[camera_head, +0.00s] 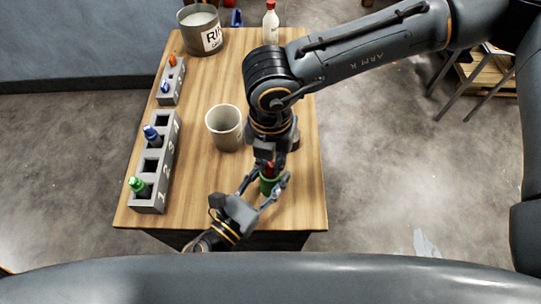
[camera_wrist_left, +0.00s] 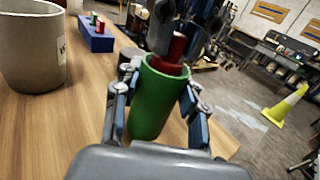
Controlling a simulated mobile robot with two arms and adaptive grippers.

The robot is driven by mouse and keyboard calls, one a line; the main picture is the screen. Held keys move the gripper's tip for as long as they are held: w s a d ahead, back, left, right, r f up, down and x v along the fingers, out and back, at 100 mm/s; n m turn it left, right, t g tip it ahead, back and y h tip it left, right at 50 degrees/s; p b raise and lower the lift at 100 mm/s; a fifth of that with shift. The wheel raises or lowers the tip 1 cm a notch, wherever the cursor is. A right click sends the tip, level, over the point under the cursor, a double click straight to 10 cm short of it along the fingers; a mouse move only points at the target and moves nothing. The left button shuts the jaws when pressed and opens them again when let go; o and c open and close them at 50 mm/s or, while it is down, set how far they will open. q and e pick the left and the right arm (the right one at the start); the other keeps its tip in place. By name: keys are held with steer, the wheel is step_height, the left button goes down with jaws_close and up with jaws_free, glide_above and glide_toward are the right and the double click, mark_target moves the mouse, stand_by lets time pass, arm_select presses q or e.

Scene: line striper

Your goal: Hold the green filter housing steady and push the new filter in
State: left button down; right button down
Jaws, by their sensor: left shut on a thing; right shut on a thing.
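The green filter housing (camera_head: 266,187) stands upright near the table's front edge, its open mouth up. My left gripper (camera_head: 267,182) is shut on it, with a finger on each side; the housing (camera_wrist_left: 155,105) fills the middle of the left wrist view. The red filter (camera_wrist_left: 176,49) is at the housing's mouth, its lower end inside the rim; how deep it sits is hidden. My right gripper (camera_head: 267,158) comes from above and is shut on the red filter, which shows only as a small red patch in the head view.
A pale cup (camera_head: 225,127) stands left of my right arm. A numbered grey rack (camera_head: 157,196) with a green and a blue piece stands along the left edge, a smaller rack (camera_head: 178,76) behind it. A bucket (camera_head: 200,28) and a red-capped bottle (camera_head: 271,25) stand at the back.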

steer(key=shift+f, duration=0.35)
steer(key=c, duration=1.2)
jaws_free()
steer(key=shift+o, duration=0.5)
steer(key=shift+o, duration=1.2)
steer(key=shift+r, duration=0.1)
steer(key=shift+r, duration=3.4)
arm_select(q)
steer(key=c, duration=0.7)
jaws_free()
